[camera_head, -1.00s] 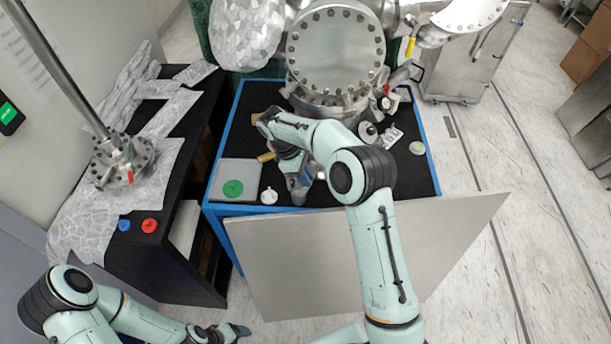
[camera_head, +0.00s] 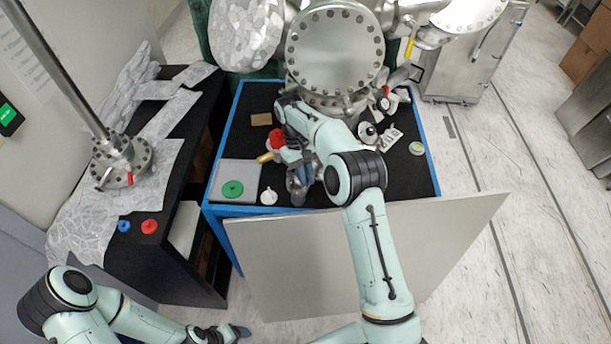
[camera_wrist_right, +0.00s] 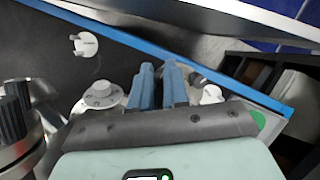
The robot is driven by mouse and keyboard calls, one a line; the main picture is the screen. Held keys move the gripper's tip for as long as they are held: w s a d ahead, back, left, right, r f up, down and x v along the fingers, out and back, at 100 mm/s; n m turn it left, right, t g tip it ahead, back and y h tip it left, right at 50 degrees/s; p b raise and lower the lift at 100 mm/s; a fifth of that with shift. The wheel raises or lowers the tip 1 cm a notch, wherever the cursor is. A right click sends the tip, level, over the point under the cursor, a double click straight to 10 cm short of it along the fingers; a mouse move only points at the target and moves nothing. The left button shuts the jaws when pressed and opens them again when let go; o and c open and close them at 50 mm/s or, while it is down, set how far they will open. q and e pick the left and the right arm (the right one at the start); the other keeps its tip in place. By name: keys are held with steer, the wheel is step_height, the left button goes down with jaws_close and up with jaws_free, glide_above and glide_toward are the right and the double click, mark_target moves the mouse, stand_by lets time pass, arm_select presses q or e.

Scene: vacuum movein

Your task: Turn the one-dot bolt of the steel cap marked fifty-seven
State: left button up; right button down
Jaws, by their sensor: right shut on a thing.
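My right gripper (camera_head: 300,185) reaches down over the black tabletop. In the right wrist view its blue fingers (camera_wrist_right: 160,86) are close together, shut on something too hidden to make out. A round grey cap-like piece with a raised knob (camera_wrist_right: 101,94) lies left of the fingers in that view, apart from them. No number fifty-seven and no one-dot bolt can be read, so I cannot tell which piece is the steel cap. My left gripper (camera_head: 222,333) is low at the front, in front of the table; its jaws are too small to judge.
The blue-edged table (camera_head: 211,197) carries a grey plate with a green disc (camera_head: 233,189), a white knobbed piece (camera_head: 269,196), a red piece (camera_head: 277,139) and a brown block (camera_head: 261,119). A large steel flange (camera_head: 335,50) stands behind. A grey panel (camera_head: 370,260) leans in front.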

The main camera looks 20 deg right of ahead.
steer(key=shift+m, duration=0.5)
steer(key=c, duration=1.4)
jaws_free()
